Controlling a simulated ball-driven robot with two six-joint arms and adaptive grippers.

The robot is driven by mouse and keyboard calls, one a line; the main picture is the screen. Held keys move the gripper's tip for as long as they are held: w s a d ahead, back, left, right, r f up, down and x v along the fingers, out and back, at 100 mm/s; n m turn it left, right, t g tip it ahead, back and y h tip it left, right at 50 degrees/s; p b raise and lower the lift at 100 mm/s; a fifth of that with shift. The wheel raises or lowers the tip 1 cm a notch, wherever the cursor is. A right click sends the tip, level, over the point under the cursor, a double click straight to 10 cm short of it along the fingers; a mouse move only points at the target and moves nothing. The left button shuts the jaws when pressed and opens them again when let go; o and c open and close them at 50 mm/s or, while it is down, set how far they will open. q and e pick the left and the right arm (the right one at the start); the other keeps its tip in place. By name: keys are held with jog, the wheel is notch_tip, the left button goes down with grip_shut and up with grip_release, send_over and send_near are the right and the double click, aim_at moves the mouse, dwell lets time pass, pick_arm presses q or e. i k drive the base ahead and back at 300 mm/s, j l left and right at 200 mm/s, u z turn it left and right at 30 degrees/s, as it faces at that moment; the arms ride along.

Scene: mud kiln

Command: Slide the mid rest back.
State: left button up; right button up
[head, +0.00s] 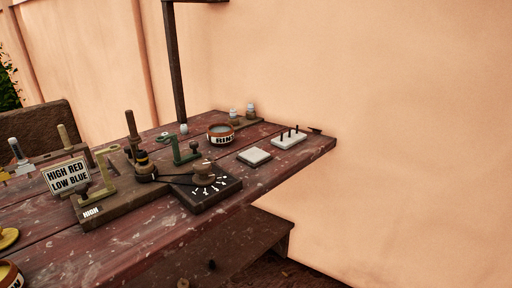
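Neither of my grippers is in view. No label in the head view reads "mid", so I cannot tell for sure which part is the mid rest. A wooden base (122,208) marked HIGH lies on the table's near side. An olive-yellow bracket (108,180) stands on it, beside an upright handled post (133,128) with dark and brass rings. A green bracket (174,150) stands farther back. A dark board (226,193) with white marks and a brown knob (203,173) adjoins the base on the right.
A sign (67,176) reads HIGH RED LOW BLUE. A labelled bowl (221,133), a pale tile (254,156) and a white pegged block (289,139) sit toward the right end of the red wooden table (160,252). A dark pole (176,70) rises behind. The table's front strip is mostly clear.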

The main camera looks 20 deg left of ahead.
aim_at(134, 151)
jog(key=u, duration=1)
jog(key=k+j+z, duration=0.35)
jog(key=k+j, duration=0.25)
jog(key=j, duration=0.1)
